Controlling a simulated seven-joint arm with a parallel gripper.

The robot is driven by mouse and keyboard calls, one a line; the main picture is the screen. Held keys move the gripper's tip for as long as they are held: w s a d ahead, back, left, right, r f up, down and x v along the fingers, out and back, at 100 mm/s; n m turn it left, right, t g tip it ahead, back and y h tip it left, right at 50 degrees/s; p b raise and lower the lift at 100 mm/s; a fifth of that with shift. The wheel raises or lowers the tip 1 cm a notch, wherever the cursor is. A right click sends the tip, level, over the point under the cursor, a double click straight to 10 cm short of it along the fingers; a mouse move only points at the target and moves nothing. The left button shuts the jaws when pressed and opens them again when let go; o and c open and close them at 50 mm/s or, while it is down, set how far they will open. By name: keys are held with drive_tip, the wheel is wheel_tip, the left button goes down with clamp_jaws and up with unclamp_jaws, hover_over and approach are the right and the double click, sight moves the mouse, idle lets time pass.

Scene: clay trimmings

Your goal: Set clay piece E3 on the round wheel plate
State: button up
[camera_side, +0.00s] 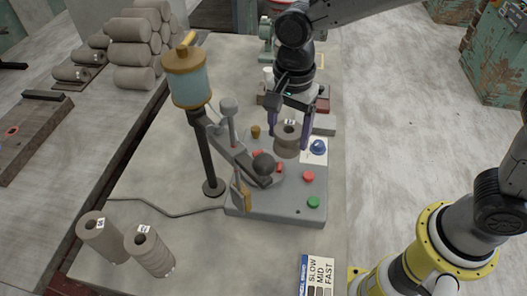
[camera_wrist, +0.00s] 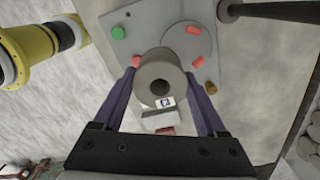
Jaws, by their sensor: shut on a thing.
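A grey-brown clay piece (camera_side: 287,143) with a hole in its top and a small white label is held upright between the purple fingers of my gripper (camera_side: 289,134). The label is too small to read surely. In the wrist view, the held clay piece (camera_wrist: 160,76) sits between both fingers of my gripper (camera_wrist: 161,77). The round wheel plate (camera_wrist: 184,38) is a grey disc on the grey machine, with red pieces on it. The held piece looks raised above the machine and overlaps the disc's edge in the wrist view.
Two labelled clay cylinders (camera_side: 148,252) stand at the front left. A post with a blue-and-gold container (camera_side: 187,75) rises left of the machine (camera_side: 290,205).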

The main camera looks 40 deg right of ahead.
drive_tip(key=w+a+f, duration=0.1)
drive_tip(key=f, duration=0.1)
drive_tip(key=w+f, duration=0.2)
drive_tip(key=w+a+f, duration=0.1)
drive_tip(key=w+f, duration=0.1)
drive_tip(key=shift+a+f, duration=0.15)
drive_tip(key=shift+a, duration=0.2)
drive_tip(key=shift+f, duration=1.45)
drive_tip(key=shift+f, duration=0.1)
drive_tip(key=o, duration=1.6)
drive_tip(key=shift+f, duration=0.1)
